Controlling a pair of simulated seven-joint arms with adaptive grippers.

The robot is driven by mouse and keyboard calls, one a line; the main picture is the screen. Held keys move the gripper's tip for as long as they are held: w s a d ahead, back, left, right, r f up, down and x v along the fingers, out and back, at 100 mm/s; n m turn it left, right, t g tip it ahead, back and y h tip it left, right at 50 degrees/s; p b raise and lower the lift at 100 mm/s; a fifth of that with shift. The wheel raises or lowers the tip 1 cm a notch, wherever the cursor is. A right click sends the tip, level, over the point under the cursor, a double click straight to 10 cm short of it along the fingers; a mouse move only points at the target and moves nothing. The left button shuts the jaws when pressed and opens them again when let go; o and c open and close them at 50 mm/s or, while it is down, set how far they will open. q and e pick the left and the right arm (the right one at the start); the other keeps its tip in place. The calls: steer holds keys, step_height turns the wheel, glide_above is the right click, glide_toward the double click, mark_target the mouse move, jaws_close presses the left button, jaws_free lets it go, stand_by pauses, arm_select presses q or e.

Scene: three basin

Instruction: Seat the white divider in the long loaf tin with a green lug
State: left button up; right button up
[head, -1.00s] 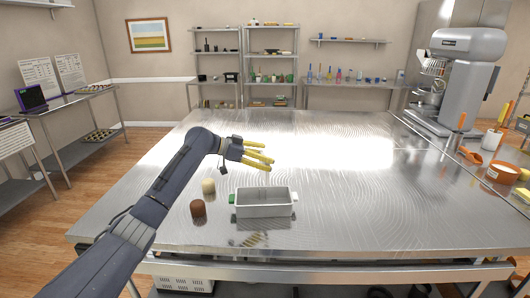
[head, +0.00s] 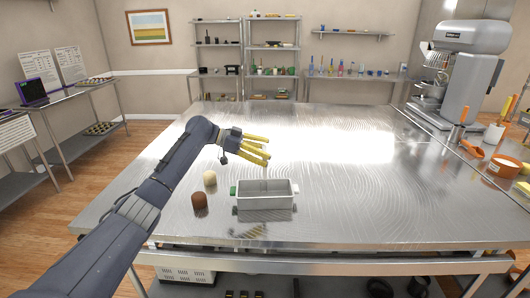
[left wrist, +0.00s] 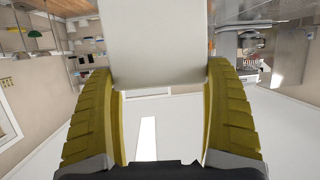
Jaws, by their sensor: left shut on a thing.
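The long loaf tin (head: 265,215) is pale grey and open at the top, near the front middle of the table in the head view. Its green lug (head: 233,190) is on its left end. My left gripper (head: 267,150) has yellow fingers and is above the tin, shut on the white divider. In the left wrist view the divider (left wrist: 158,45) is a pale flat panel between the two yellow fingers. In the head view only a thin pale strip shows under the fingertips, and I cannot tell whether it touches the tin. My right gripper is not in view.
A brown rounded object (head: 199,201) and a cream one (head: 210,178) stand left of the tin. A grey mixer (head: 462,75) and orange containers (head: 503,167) are at the right. The steel table (head: 370,180) is clear to the right of the tin.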

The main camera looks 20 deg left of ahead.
mark_target(264, 179)
arm_select(q)
steer(key=shift+f, duration=2.85)
steer(key=shift+f, duration=2.95)
steer(key=o, duration=1.1)
steer(key=shift+s, duration=0.1)
steer(key=v, duration=1.2)
